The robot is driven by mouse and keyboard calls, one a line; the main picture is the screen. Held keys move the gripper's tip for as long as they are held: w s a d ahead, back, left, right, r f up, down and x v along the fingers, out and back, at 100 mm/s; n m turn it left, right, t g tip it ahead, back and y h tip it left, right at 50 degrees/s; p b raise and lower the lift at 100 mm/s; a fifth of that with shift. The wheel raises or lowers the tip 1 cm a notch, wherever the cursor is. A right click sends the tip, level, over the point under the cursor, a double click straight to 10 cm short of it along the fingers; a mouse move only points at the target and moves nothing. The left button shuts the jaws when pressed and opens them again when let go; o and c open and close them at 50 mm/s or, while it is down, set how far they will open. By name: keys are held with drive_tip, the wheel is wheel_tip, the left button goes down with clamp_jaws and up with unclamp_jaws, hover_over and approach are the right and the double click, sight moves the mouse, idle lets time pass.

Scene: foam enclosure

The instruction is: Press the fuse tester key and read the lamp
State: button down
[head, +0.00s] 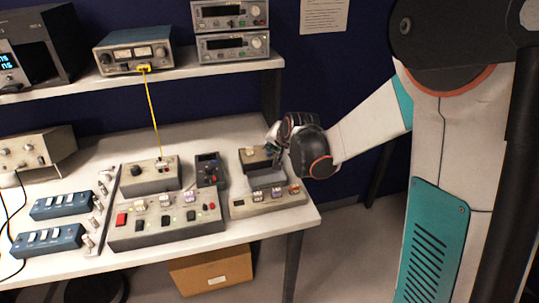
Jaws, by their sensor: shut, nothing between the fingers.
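My gripper (276,153) is shut and empty at the right end of the bench, its fingers pointing down and left, small and partly hidden by my wrist. It is over or against the right part of a dark-topped box (257,158) with a pale knob on top; I cannot tell whether it touches. In front of that box lies a low beige unit (268,202) with several small switches or keys and a dark window at its left. Which of these is the fuse tester is not clear, and no lit lamp can be made out.
A wide beige panel (167,228) with coloured keys, a beige box (151,178) with a yellow cable, and a black handheld meter (208,170) stand left of my gripper. Blue switch boxes (48,240) sit farther left. A shelf (180,77) with instruments overhangs the back.

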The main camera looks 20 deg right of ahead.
sight(272, 155)
drive_tip(key=shift+f, duration=0.35)
drive_tip(key=shift+r, duration=0.2)
idle(0.4)
drive_tip(key=shift+r+p, duration=0.3)
drive_tip(key=shift+r, duration=0.3)
drive_tip(key=shift+r, duration=0.1)
drive_tip(key=shift+r+p, duration=1.85)
drive_tip(key=shift+r, duration=0.55)
